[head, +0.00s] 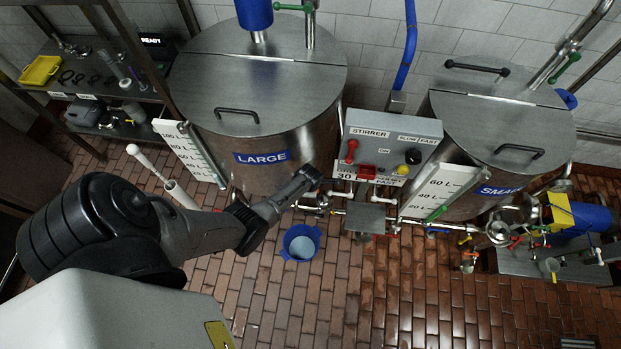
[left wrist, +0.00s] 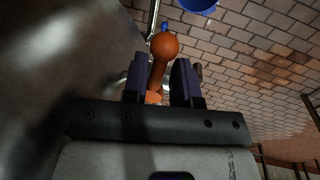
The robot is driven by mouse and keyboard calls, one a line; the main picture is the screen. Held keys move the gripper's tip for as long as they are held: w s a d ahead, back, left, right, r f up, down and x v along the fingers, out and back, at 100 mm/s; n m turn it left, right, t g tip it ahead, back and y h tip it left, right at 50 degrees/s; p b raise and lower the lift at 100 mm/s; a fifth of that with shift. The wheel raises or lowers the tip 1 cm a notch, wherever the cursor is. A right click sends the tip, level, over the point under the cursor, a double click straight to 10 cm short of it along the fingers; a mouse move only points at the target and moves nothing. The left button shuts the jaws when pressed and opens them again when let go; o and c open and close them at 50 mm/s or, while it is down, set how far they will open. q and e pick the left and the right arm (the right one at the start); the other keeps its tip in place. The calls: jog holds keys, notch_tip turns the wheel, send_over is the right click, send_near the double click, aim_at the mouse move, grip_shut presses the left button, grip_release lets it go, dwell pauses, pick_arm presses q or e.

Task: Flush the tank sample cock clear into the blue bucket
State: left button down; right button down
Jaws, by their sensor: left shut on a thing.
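The blue bucket (head: 314,238) stands on the brick floor in front of the LARGE tank (head: 285,180); pale liquid shows inside it. Part of the bucket also shows at the top of the left wrist view (left wrist: 198,5). My left gripper (head: 311,174) is at the lower front of the LARGE tank, above and behind the bucket. In the left wrist view, its two dark fingers (left wrist: 163,83) are shut on an orange ball-ended lever (left wrist: 160,65) beside the tank wall. The cock's body and outlet are mostly hidden by the gripper. My right gripper is not in view.
The stirrer control box (head: 392,145) stands right of my left gripper, with pipes and valves below it. The SMALL tank (head: 470,185) and a blue-motored pump (head: 580,220) are farther right. A white dip tube (head: 180,194) stands left. The front floor is open.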

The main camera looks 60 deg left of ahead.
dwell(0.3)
pick_arm(q)
jog(key=c, duration=1.1)
grip_release()
jog(key=shift+a, duration=0.1)
jog(key=shift+r+p, duration=0.3)
jog(key=shift+r, duration=0.3)
jog(key=shift+s+d+r+p, duration=0.3)
jog(key=shift+d+r+p, duration=0.1)
jog(key=shift+r, duration=1.65)
jog(key=shift+s+d+r+p, duration=0.3)
jog(key=shift+r+p, duration=0.1)
jog(key=shift+r, duration=1.65)
jog(key=shift+s+d+r+p, duration=0.3)
jog(key=shift+d+r+p, duration=0.1)
jog(key=shift+r, duration=1.65)
